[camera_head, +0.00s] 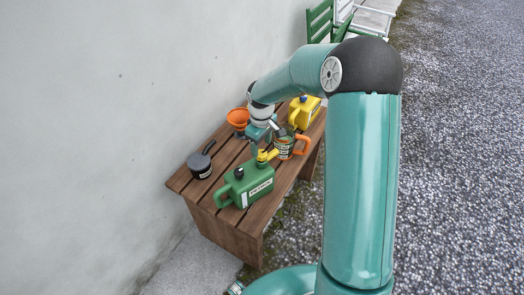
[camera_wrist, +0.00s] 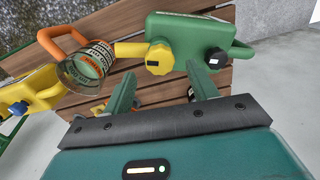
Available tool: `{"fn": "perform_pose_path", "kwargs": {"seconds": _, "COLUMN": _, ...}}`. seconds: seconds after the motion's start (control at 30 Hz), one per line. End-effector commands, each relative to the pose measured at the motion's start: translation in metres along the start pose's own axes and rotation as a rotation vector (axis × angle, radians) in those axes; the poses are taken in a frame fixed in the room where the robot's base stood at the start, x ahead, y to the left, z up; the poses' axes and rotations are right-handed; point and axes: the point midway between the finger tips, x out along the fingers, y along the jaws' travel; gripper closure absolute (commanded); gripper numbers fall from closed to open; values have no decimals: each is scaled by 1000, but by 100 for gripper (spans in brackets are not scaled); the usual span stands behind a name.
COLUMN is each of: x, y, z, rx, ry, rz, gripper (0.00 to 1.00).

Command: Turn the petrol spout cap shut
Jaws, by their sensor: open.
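The green petrol can (camera_head: 250,188) stands on the wooden bench, its label facing the open side. It also shows at the top of the wrist view (camera_wrist: 190,32).
A jug with an orange handle (camera_head: 284,148) stands beside the can. A wall (camera_head: 90,120) is close behind; open gravel (camera_head: 450,150) lies to the right.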

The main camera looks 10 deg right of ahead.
Motion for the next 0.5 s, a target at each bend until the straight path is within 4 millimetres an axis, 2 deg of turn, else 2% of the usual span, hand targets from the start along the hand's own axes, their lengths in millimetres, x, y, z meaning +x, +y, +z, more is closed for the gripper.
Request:
{"fn": "perform_pose_path", "kwargs": {"seconds": 0.03, "x": 11, "y": -1, "z": 0, "rx": -2, "ry": -3, "rz": -3, "gripper": 42}}
{"fn": "perform_pose_path", "kwargs": {"seconds": 0.2, "x": 33, "y": 1, "z": 0, "rx": -1, "ry": -1, "rz": -1, "gripper": 42}}
{"fn": "perform_pose_path", "kwargs": {"seconds": 0.5, "x": 41, "y": 2, "z": 1, "rx": -2, "ry": 0, "rz": 1, "gripper": 42}}
